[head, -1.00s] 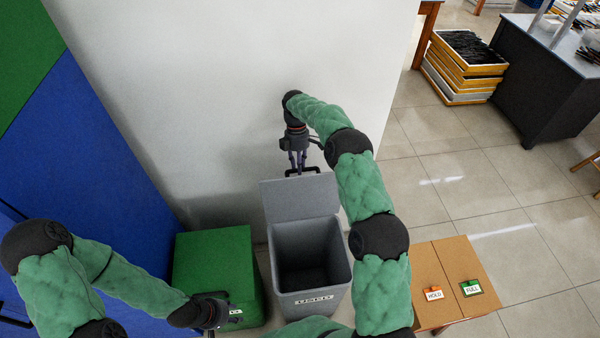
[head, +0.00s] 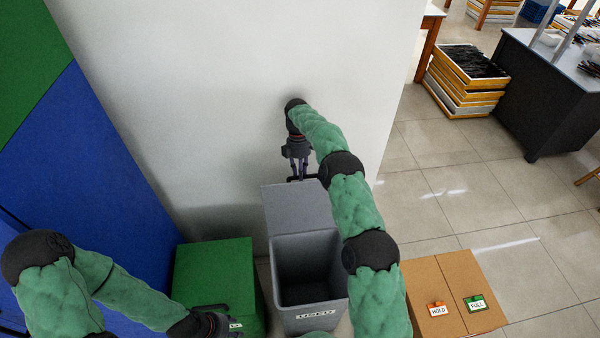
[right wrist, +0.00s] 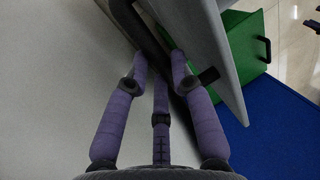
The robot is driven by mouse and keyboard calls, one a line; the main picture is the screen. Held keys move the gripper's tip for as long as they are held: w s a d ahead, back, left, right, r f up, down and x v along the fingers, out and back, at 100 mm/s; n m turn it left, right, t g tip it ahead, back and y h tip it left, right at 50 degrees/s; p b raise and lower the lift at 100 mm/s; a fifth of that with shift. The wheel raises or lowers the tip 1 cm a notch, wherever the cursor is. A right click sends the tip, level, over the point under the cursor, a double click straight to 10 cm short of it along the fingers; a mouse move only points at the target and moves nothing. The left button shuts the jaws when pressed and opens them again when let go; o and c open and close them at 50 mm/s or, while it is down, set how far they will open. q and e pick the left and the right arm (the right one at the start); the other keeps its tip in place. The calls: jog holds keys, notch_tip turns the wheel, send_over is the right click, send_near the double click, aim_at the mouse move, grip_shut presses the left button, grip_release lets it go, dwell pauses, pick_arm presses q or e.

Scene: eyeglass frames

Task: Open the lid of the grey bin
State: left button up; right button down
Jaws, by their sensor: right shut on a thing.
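The grey bin (head: 310,308) stands against the white wall with its label facing me. Its lid (head: 297,208) is raised and stands up at the back, and the dark inside of the bin shows. My right gripper (head: 300,178) is at the lid's top edge, shut on the black handle there. In the right wrist view the fingers (right wrist: 160,65) close around the dark handle bar (right wrist: 152,40), with the grey lid (right wrist: 200,50) beside it. My left gripper (head: 232,325) is low over the green bin; its fingertips are partly cut off and hard to make out.
A green bin (head: 215,265) stands left of the grey bin, beside a blue panel (head: 90,170). Stacked trays (head: 465,85) and a dark table (head: 550,95) are farther back on open tiled floor.

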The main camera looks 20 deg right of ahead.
jog(key=c, duration=1.1)
grip_release()
jog(key=shift+x, duration=0.75)
jog(key=shift+o, duration=0.3)
notch_tip(320, 180, up, 11)
jog(key=shift+f, duration=0.25)
jog(key=shift+f, duration=0.1)
